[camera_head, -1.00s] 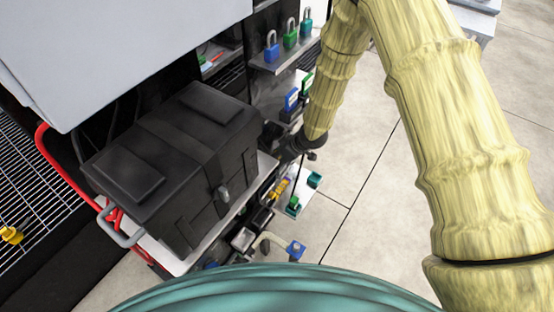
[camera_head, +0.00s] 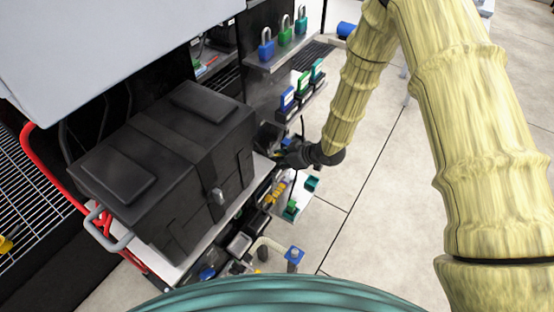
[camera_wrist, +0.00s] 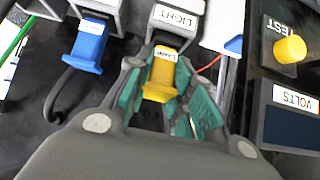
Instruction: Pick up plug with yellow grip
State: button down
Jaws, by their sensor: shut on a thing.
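The plug with yellow grip (camera_wrist: 161,72) is in the middle of the wrist view. It has a small white label and sits right below a grey block marked LIGHT (camera_wrist: 178,20); I cannot tell whether its front is inside that block. My gripper (camera_wrist: 167,70) has its teal-padded fingers on both sides of the yellow grip and is shut on it. In the head view my gripper (camera_head: 297,157) is at the rack, right of the black case; the plug cannot be made out there.
A blue plug (camera_wrist: 88,46) with a black cable is left of the yellow one. A panel marked VOLTS (camera_wrist: 292,105) and a yellow TEST button (camera_wrist: 290,49) are to the right. A black case (camera_head: 165,170) stands beside the arm. Padlocks (camera_head: 285,38) line a shelf behind.

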notch_tip(320, 180, up, 11)
jog(key=s+d, duration=0.2)
jog(key=d, duration=0.1)
jog(key=s+d+g+h, duration=0.1)
jog(key=s+d, duration=0.4)
jog(key=d, duration=0.3)
jog(key=s+d+r+h+b, duration=0.1)
jog(key=s+d, duration=0.5)
jog(key=d, duration=0.3)
jog(key=shift+s+d+r+g+h+b, duration=0.15)
jog(key=shift+s+r+g+h+b, duration=0.15)
jog(key=shift+g+h, duration=0.1)
dwell(0.5)
jog(key=shift+w, duration=0.15)
